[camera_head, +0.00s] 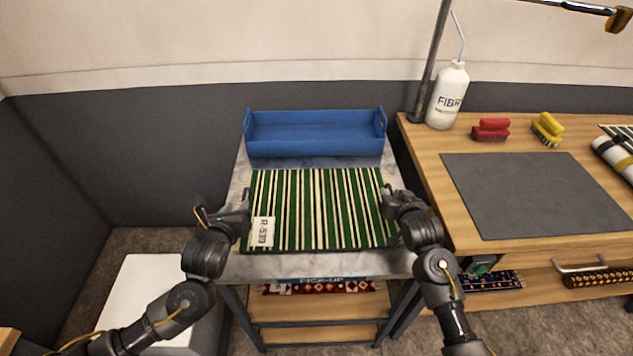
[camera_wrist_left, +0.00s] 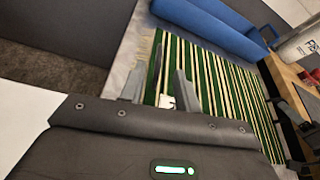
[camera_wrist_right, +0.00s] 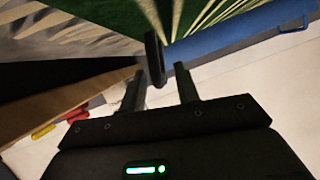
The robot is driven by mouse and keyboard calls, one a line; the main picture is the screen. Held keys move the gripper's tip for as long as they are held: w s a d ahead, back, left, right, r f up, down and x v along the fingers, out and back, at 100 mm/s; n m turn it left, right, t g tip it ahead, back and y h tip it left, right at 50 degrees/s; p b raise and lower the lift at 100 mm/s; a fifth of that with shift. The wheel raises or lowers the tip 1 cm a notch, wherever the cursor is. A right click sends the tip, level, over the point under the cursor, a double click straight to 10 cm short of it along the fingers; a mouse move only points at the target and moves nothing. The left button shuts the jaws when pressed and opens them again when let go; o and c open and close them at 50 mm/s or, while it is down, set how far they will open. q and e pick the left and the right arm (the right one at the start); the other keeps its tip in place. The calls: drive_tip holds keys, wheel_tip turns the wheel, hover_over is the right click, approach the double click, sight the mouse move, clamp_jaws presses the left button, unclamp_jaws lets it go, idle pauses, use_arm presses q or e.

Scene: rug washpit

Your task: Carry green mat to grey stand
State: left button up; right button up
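The green mat (camera_head: 318,210) has green and cream stripes and a white tag at its near left corner. It lies flat on the grey-topped stand (camera_head: 290,266), whose front edge is marked PICK-UP. My left gripper (camera_head: 244,214) is at the mat's left edge; in the left wrist view its fingers (camera_wrist_left: 160,70) are apart, beside and over that edge. My right gripper (camera_head: 388,200) is at the mat's right edge. In the right wrist view its fingers (camera_wrist_right: 163,72) are apart, with a dark upright piece between or just beyond them; I cannot tell whether they touch it.
A blue tray (camera_head: 315,134) stands behind the mat. A wooden bench at right holds a dark grey pad (camera_head: 535,195), a white bottle (camera_head: 448,98), a red brush (camera_head: 491,130), a yellow brush (camera_head: 547,130) and a rolled textile (camera_head: 617,158). A white box (camera_head: 150,290) is at lower left.

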use_arm(q)
drive_tip(key=shift+v, duration=1.5)
use_arm(e)
drive_tip(key=v, duration=1.2)
use_arm(q)
drive_tip(key=shift+a, duration=0.1)
use_arm(e)
drive_tip(key=shift+f, duration=0.1)
